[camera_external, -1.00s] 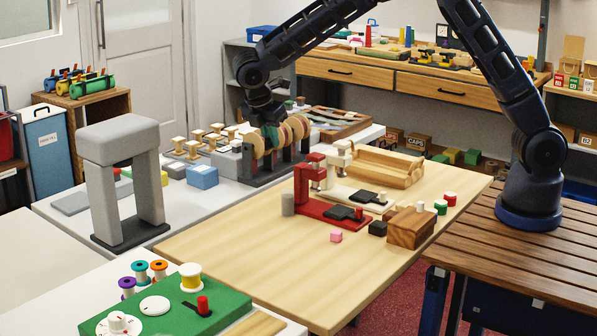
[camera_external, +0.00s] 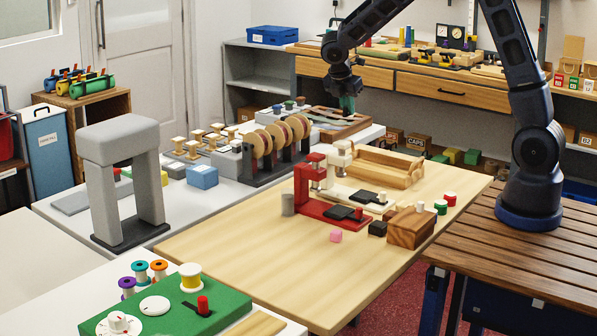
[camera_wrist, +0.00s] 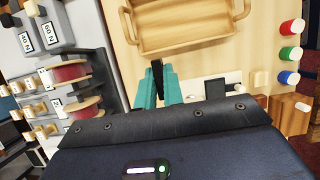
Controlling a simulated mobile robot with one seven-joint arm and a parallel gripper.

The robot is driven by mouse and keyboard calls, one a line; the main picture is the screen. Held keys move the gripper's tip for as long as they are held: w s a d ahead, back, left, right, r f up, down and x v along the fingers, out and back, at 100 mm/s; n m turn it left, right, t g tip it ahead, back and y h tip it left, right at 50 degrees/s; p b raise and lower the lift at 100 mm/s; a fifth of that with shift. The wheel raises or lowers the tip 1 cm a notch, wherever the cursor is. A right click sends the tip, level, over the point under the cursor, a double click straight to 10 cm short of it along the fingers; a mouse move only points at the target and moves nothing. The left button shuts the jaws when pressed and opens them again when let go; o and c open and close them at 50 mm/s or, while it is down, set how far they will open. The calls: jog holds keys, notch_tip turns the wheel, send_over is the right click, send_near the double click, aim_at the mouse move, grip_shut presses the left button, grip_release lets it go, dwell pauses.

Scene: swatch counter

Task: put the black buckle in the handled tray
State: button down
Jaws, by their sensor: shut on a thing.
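My gripper (camera_external: 347,104) is up in the air toward the back of the counter, with its teal fingers pointing down. In the wrist view its fingers (camera_wrist: 165,82) are shut on the black buckle (camera_wrist: 157,72), a thin dark piece at the fingertips. The buckle cannot be made out in the external view. The handled tray (camera_external: 408,180) is a light wooden tray at the back of the wooden counter. In the wrist view the tray (camera_wrist: 187,47) lies just beyond the fingertips and looks empty, with a handle at each end.
A rack of ribbon reels (camera_external: 270,172) stands left of the tray. A red press (camera_external: 303,190) and a cream press (camera_external: 343,155) stand in front of it.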

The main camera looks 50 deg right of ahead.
send_over(381, 170)
jog(key=a, duration=0.2)
jog(key=f, duration=2)
jog(key=shift+s+d+f, duration=0.1)
jog(key=shift+d+f, duration=0.1)
jog(key=shift+f, duration=0.1)
jog(key=c, duration=1.5)
grip_release()
